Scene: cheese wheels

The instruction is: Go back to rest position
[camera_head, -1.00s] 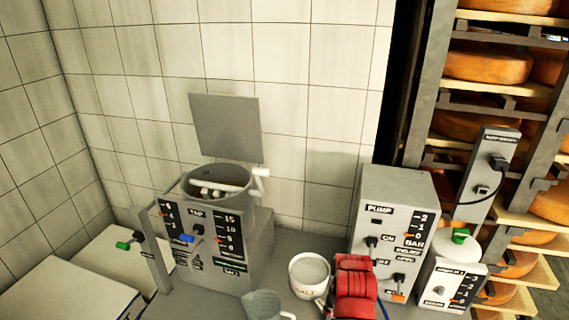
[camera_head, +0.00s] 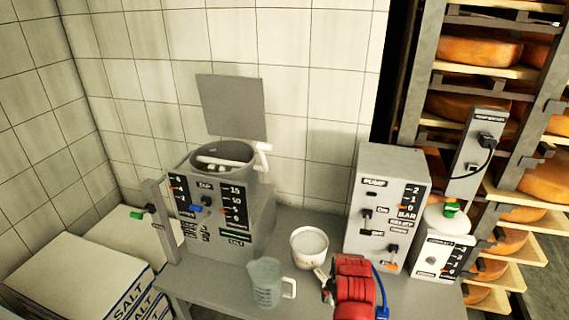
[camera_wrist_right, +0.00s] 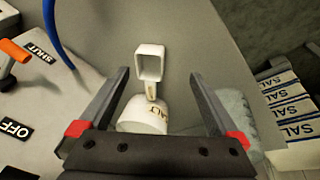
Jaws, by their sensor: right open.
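My right gripper (camera_wrist_right: 158,75) is open in the right wrist view, with its two dark fingers spread and nothing held between them. A white salt cup (camera_wrist_right: 145,113) and a white square-ended piece joined to or touching it show beyond and between the fingers. In the head view the cup (camera_head: 309,246) stands on the grey table (camera_head: 210,290). A red part of my right arm (camera_head: 352,285) is at the bottom of this view, in front of the pump; its fingers are not clear there. My left gripper is not in view.
A clear jug (camera_head: 265,283) stands left of the cup. The tap machine (camera_head: 215,215) and pump box (camera_head: 385,215) stand behind on the table. Salt bags (camera_head: 85,280) lie at left. A cheese rack (camera_head: 500,120) is at right.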

